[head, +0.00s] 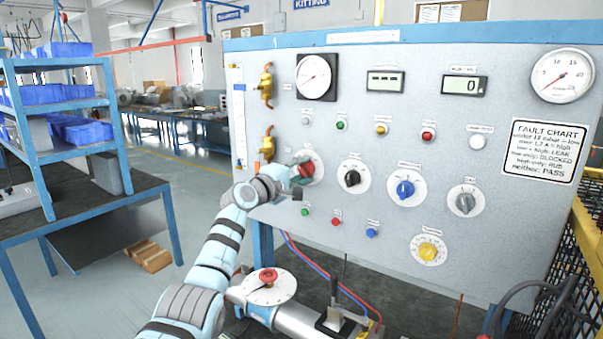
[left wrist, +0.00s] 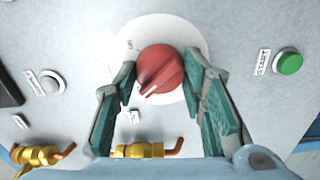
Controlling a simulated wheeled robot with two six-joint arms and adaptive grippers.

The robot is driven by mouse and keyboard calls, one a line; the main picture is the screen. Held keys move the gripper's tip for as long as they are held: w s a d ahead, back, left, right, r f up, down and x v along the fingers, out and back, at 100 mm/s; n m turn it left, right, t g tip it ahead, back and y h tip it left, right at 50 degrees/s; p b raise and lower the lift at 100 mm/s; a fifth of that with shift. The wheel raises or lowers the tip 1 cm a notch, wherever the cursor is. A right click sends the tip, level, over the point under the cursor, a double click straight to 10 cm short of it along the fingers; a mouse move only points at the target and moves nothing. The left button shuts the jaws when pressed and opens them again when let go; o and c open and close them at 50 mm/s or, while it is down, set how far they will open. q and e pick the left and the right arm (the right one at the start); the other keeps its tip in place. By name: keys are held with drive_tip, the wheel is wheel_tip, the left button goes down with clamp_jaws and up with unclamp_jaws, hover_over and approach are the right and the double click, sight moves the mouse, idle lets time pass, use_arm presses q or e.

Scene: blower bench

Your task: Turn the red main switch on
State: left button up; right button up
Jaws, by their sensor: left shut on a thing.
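The red main switch (head: 306,170) is a round red knob on a white dial at the left of the grey panel. In the left wrist view the red knob (left wrist: 160,72) sits on its white disc, with a pale pointer line toward the lower left of that picture. My left gripper (head: 298,174) is at this knob. In the left wrist view its green-padded fingers (left wrist: 165,90) stand on both sides of the knob and are shut on it. The dial's lettering is mostly too small or covered to read. My right gripper is not in view.
Black (head: 353,177), blue (head: 406,189) and grey (head: 465,202) knobs stand in a row to the right.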

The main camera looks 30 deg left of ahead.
use_arm(q)
drive_tip(key=m+b, duration=0.1)
drive_tip(key=m, duration=0.3)
drive_tip(key=shift+f, duration=0.1)
drive_tip(key=m+b, duration=0.1)
drive_tip(key=m, duration=0.3)
drive_tip(key=shift+m, duration=0.3)
drive_tip(key=m+b, duration=0.1)
drive_tip(key=m, duration=0.3)
drive_tip(key=shift+m, duration=2.2)
drive_tip(key=shift+b, duration=0.3)
drive_tip(key=o, duration=1.2)
drive_tip(key=shift+c, duration=0.2)
drive_tip(key=shift+s+a, duration=0.1)
